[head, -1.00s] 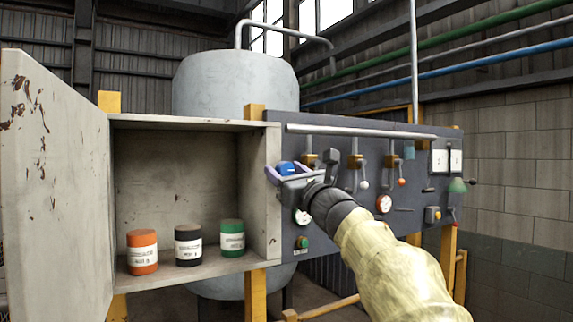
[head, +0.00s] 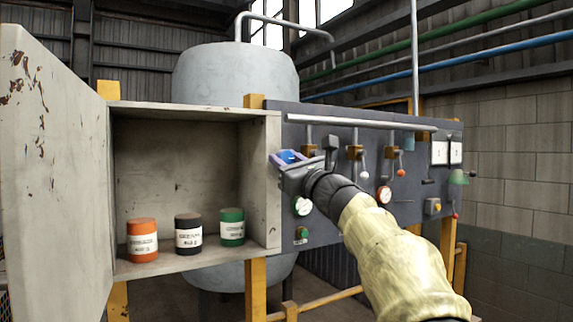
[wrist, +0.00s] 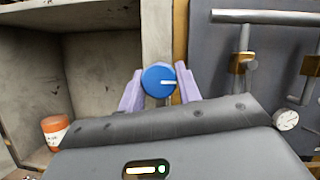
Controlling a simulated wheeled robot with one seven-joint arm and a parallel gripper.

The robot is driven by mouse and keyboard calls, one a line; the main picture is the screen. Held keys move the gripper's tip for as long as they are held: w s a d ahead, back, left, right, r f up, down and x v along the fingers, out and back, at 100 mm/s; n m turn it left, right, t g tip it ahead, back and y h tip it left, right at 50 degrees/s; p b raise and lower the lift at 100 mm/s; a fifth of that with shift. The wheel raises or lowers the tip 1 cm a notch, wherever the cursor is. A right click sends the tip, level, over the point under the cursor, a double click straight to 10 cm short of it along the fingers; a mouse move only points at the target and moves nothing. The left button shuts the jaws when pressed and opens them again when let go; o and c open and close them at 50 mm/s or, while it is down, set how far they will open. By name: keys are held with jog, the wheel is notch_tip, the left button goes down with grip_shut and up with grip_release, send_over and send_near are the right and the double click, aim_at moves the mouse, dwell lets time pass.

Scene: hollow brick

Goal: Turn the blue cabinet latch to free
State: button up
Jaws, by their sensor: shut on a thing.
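The blue latch (wrist: 157,81) is a round knob with a white mark that points to the right in the wrist view. It sits by the right edge of the open cabinet (head: 262,190), and its blue also shows in the head view (head: 291,155). My gripper (wrist: 159,76) has its lavender fingers on both sides of the knob, shut on it. In the head view my gripper (head: 289,159) is at the left end of the dark panel. My gripper's body hides the lower surroundings of the knob in the wrist view.
The cabinet door (head: 55,190) stands open at the left. An orange can (head: 142,240), a black can (head: 188,234) and a green can (head: 232,227) stand inside. The dark panel (head: 330,220) carries levers, gauges and a horizontal pipe (head: 360,121) right of my gripper.

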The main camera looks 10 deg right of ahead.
jog(key=o, duration=1)
jog(key=shift+s+d+f, duration=0.1)
jog(key=shift+s+f, duration=0.05)
jog(key=shift+s, duration=0.05)
jog(key=b+v, duration=0.9)
jog(key=v, duration=0.7)
jog(key=shift+s, duration=0.45)
jog(key=shift+d+f, duration=0.1)
jog(key=shift+d, duration=0.05)
